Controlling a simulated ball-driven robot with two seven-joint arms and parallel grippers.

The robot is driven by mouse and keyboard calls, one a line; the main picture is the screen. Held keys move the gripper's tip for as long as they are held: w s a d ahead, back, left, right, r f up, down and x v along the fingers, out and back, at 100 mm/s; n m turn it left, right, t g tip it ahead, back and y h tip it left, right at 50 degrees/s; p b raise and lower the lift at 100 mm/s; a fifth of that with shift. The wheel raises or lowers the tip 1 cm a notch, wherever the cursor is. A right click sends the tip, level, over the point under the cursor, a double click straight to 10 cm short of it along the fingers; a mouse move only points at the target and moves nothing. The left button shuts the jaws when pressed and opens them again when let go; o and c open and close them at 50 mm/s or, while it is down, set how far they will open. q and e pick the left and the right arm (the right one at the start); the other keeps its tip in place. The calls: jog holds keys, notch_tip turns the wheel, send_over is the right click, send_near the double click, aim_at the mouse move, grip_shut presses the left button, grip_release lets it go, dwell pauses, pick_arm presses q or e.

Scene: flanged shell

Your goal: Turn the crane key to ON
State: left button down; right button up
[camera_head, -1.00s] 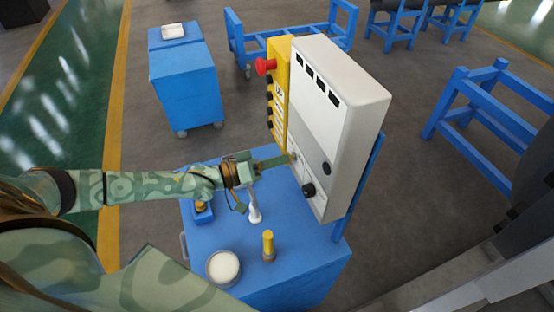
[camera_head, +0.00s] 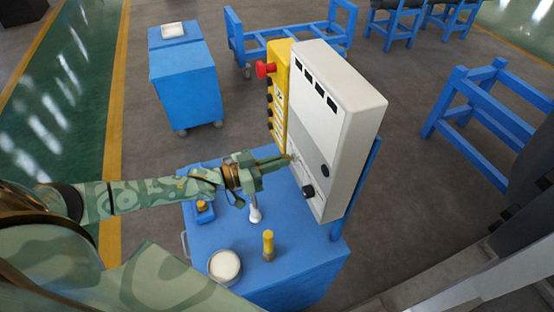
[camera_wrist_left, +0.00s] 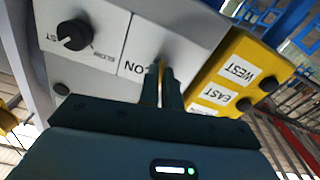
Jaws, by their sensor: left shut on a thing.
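The crane control box (camera_head: 335,110) has a white front and stands on a blue cart. My left gripper (camera_head: 288,161) reaches from the left to the lower part of that front. In the left wrist view its two fingers (camera_wrist_left: 167,92) are close together at the panel, shut on the crane key (camera_wrist_left: 160,74), of which only a thin yellowish sliver shows between them. An ON label (camera_wrist_left: 138,68) is beside the fingers, partly covered. The key's exact angle is hidden by the fingers. My right gripper is not in view.
A black knob (camera_head: 308,191) sits close to the gripper. The yellow side panel (camera_head: 280,95) carries a red button (camera_head: 265,69) and black buttons. On the blue cart (camera_head: 215,240) stand a white round dish (camera_head: 224,265), a yellow-topped item (camera_head: 268,246) and a white-handled item (camera_head: 254,208).

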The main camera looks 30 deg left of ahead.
pick_arm(q)
jog(key=m, duration=1)
jog(key=shift+f+m, duration=0.1)
jog(key=shift+m, duration=0.5)
jog(key=c, duration=1.6)
grip_release()
jog(key=shift+s, duration=0.1)
jog(key=b+v, duration=0.1)
jog(key=v, duration=1.5)
